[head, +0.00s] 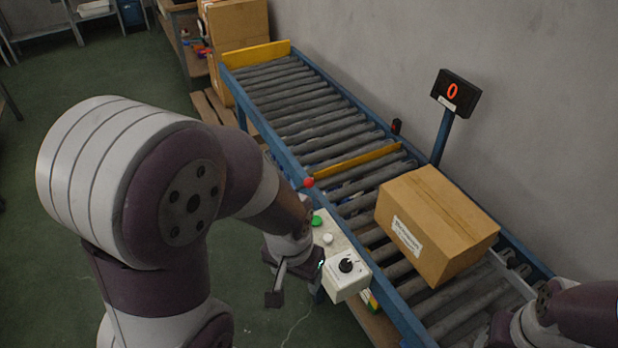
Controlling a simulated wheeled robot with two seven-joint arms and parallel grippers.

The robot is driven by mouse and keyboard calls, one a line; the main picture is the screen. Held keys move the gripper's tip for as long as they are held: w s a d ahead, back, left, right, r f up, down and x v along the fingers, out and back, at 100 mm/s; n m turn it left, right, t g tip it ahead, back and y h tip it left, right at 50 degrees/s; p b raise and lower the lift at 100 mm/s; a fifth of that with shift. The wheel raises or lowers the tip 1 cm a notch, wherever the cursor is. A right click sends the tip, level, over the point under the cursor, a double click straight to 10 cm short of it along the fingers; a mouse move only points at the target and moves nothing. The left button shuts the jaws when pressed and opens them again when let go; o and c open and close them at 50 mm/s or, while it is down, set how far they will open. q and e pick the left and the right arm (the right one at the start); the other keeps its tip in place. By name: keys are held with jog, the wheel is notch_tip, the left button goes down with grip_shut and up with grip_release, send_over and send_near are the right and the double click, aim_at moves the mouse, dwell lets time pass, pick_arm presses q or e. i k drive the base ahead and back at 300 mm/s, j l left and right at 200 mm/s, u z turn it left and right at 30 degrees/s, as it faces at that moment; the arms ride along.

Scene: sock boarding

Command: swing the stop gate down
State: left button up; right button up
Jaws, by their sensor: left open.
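The stop gate looks to be the yellow bar (358,160) across the roller conveyor (290,165), behind the cardboard box (436,225). A red knob (308,182) sits at the near rail, by the bar's left end. I cannot tell for sure whether the bar is raised or lowered. My left gripper (297,288) is open and empty beside the conveyor's near side, left of the control box (347,275) and below the red knob, apart from it. My right arm enters at the lower right; its gripper is not in view.
The control box has a black dial, with green and white buttons (328,238) behind it. A display (455,93) showing 0 stands on a blue post beyond the conveyor. A yellow end board (255,54) closes the far end. Stacked cartons (236,25) stand behind.

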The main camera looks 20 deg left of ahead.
aim_at(308, 183)
jog(key=i+j+u, duration=0.1)
jog(key=u, duration=0.25)
jog(key=i+j+u, duration=0.15)
jog(key=u, duration=0.2)
jog(key=i+j+u, duration=0.2)
jog(key=u, duration=0.15)
